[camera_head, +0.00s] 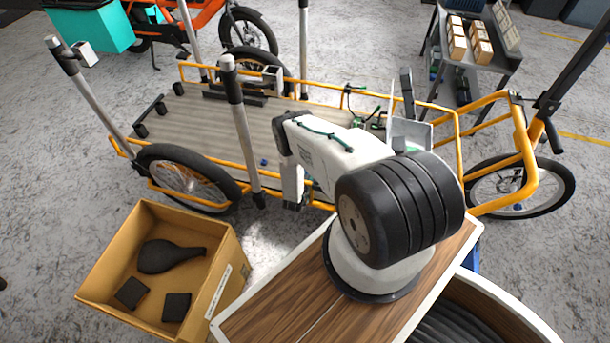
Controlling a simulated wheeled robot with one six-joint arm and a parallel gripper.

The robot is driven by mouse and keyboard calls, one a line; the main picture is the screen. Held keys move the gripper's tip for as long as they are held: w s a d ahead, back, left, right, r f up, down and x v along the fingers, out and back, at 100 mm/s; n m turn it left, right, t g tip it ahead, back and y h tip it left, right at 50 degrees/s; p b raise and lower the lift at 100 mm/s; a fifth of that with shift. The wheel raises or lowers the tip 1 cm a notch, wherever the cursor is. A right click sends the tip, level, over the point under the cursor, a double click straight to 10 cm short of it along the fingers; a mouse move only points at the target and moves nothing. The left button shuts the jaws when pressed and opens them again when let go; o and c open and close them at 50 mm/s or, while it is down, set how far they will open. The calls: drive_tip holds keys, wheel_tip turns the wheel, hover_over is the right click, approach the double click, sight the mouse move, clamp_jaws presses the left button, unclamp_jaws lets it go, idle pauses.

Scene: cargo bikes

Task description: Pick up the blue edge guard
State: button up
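A small blue thing (264,162) lies on the wooden cargo bed (205,125) of the orange bike, near its front edge. It is the only small blue piece I can make out on the bed, but it is too small to show its shape, so I cannot be sure it is the edge guard. My gripper (293,207) points down at the near side of the bed, right of and nearer than the blue thing, apart from it. Its fingers are small and dark, and their opening cannot be made out. My arm hides part of the bed.
Green straps (360,95) lie toward the bed's right end. A cardboard box (229,275) with dark pieces stands on the floor at lower left. A grey cart (488,60) with small boxes stands at back right.

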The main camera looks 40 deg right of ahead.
clamp_jaws()
drive_tip(key=shift+r, duration=0.15)
drive_tip(key=shift+r, duration=0.25)
drive_tip(key=s+a, duration=0.4)
drive_tip(key=a, duration=0.3)
drive_tip(key=s+a, duration=0.5)
drive_tip(key=a, duration=0.3)
drive_tip(key=shift+a, duration=0.3)
drive_tip(key=shift+s+f, duration=0.1)
